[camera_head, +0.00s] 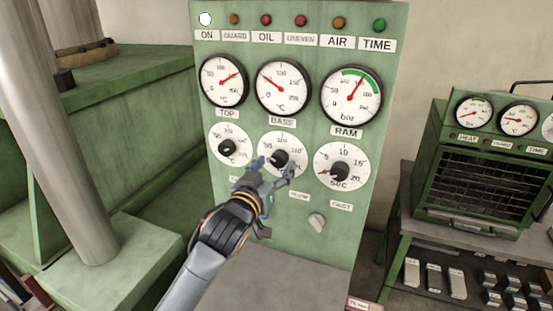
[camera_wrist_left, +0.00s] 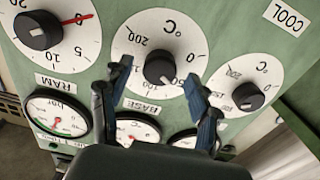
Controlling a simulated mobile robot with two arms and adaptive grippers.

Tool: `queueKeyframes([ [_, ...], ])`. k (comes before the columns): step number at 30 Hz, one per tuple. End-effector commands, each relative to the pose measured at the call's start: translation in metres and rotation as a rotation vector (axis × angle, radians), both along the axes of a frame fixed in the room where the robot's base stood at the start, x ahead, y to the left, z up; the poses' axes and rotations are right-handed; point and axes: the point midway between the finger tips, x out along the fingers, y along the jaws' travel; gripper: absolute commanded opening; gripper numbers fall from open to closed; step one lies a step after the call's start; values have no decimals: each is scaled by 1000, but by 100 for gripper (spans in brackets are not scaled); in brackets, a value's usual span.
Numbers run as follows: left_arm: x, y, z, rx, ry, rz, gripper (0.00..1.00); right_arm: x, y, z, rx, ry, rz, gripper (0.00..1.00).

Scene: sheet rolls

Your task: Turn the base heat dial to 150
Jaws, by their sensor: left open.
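The base heat dial (camera_head: 279,156) is the middle of three white dials with black knobs on the green panel (camera_head: 230,190). It sits below the BASE gauge (camera_head: 283,88), whose red needle points up and left. My left gripper (camera_head: 274,168) is in front of the dial's lower part, open. In the left wrist view, which is upside down, the dial's black knob (camera_wrist_left: 160,68) lies between the two spread fingers (camera_wrist_left: 156,74), with space at each side. Contact cannot be told. The knob's exact setting cannot be read. My right gripper is not in view.
The TOP dial (camera_head: 228,145) is to the left and the RAM-side sec dial (camera_head: 341,168) to the right, both close by. A small switch (camera_head: 317,222) sits below. A green oven (camera_head: 485,165) stands on a table at right. A thick grey column (camera_head: 65,120) stands at left.

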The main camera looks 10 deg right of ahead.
Motion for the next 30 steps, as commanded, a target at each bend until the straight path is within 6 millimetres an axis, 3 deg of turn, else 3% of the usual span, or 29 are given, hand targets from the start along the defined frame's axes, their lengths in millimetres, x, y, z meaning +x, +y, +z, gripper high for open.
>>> queueKeyframes([
  [6,13,-9,1,-1,1,-1,62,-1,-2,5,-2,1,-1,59],
  [16,15,-11,0,-1,1,-1,62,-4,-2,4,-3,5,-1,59],
  [17,15,-11,0,-1,1,-1,60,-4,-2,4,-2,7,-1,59],
  [24,15,-10,0,-1,1,-1,11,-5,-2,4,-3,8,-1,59],
  [30,15,-10,0,3,-2,-1,7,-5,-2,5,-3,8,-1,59],
])
